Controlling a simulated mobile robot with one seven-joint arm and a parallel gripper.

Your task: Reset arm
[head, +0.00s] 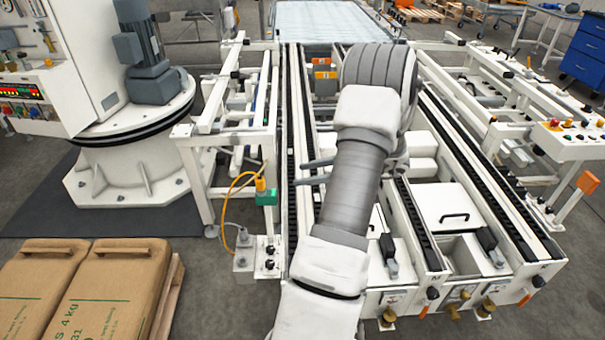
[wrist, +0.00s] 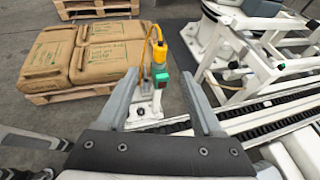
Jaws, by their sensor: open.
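My arm reaches forward over the white conveyor frame (head: 465,225) in the head view. My gripper (head: 302,173) points to the left there, its two grey fingers partly showing beside the wrist. In the wrist view my gripper (wrist: 160,76) has its two fingers spread wide with nothing between them. Behind the gap, farther off, stands a post with a yellow and green switch (wrist: 160,77) and an orange cable.
Brown sacks (head: 110,285) lie on a wooden pallet (head: 172,300) at lower left. A white column base (head: 135,175) with a grey motor stands at left. A control box with buttons (head: 563,125) and a blue cabinet (head: 588,52) are at right.

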